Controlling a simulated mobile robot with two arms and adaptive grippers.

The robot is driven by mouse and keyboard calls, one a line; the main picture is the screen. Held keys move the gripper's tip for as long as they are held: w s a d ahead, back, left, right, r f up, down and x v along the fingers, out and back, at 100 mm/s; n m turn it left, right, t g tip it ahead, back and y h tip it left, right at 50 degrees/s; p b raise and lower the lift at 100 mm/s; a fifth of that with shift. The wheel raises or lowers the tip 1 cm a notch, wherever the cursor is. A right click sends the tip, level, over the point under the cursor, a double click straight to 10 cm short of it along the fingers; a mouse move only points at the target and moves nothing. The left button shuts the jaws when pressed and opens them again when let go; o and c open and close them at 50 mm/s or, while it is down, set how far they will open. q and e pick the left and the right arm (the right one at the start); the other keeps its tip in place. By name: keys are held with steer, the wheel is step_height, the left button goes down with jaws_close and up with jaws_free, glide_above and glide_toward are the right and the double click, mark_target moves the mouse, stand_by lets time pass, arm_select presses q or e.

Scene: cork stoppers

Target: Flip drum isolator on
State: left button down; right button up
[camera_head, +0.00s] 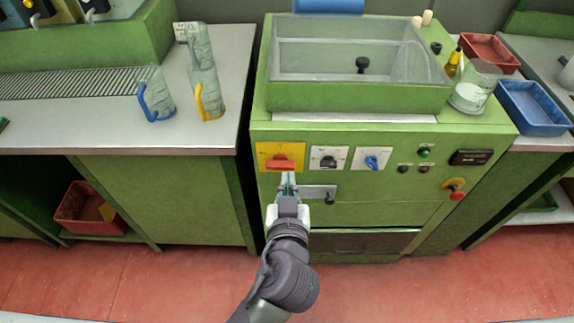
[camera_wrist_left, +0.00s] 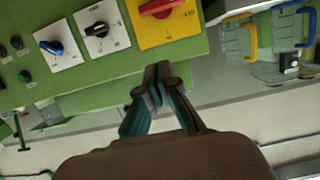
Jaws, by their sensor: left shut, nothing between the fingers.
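The drum isolator, which I take to be the red rotary handle (camera_head: 280,164) on a yellow plate (camera_head: 262,150), is at the left of the green machine's front panel. The handle looks roughly horizontal in the head view. The red handle also shows at the top of the left wrist view (camera_wrist_left: 160,8), partly cut off by the frame edge. My left gripper (camera_head: 288,180) is shut and empty, just below the handle in the head view. In the wrist view its fingertips (camera_wrist_left: 158,72) are apart from the handle. My right gripper is out of view.
To the right are a black-knob switch (camera_head: 328,158), a blue-knob switch (camera_head: 372,162), small buttons and a red stop button (camera_head: 457,195). A metal latch plate (camera_head: 318,191) sits close beside my gripper. Jugs (camera_head: 207,88) stand on the left counter. The red floor in front is clear.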

arm_select(q)
steer(key=shift+w, duration=0.1)
steer(key=p, duration=0.2)
glide_above(280, 164)
steer(key=s+d, duration=0.2)
steer(key=f, duration=0.2)
steer(key=shift+w+f, duration=0.2)
steer(key=shift+f, duration=0.15)
steer(key=f, duration=0.2)
steer(key=shift+s+f, duration=0.2)
steer(key=shift+f, duration=0.75)
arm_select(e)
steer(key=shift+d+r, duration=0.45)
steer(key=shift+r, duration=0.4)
arm_select(q)
steer(key=shift+a, duration=0.15)
